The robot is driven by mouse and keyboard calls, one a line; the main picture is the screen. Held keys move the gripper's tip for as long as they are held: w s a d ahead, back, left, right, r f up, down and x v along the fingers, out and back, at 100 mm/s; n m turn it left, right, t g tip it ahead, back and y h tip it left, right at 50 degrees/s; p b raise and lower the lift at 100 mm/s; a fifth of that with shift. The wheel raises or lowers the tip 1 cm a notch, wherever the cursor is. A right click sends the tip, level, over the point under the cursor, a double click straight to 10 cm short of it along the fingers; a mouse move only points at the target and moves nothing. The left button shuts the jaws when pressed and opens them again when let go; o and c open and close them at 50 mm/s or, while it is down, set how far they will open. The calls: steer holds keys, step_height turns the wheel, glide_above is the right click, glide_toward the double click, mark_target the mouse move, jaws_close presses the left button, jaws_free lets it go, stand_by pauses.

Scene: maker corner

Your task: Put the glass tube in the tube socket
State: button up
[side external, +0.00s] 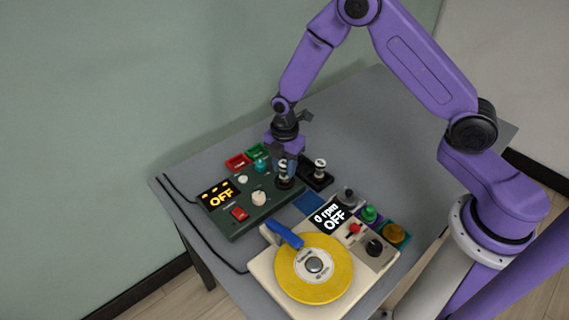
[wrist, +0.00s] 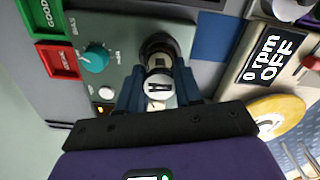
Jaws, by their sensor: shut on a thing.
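The glass tube (side external: 283,169) is upright, with a pale marked top (wrist: 158,88) facing the wrist camera. My gripper (side external: 285,162) is shut on it; in the wrist view the blue fingers (wrist: 159,92) stand on either side of it. The round dark tube socket (side external: 284,184) is on the dark green panel (side external: 240,222), directly under the tube in the side view. It shows as a dark ring (wrist: 159,43) just beyond the tube in the wrist view. The fingers hide part of the join, so I cannot tell how deep the tube sits.
Another tube (side external: 320,165) stands in a black holder (side external: 318,181) close to the right. Red (side external: 237,162) and green (side external: 258,150) trays are behind the panel, near a teal knob (wrist: 95,58). A turntable device with a yellow disc (side external: 290,278) is in front. The table's back right is clear.

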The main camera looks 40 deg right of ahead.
steer(key=shift+f, duration=0.3)
steer(key=o, duration=1.1)
steer(key=shift+r, duration=3.45)
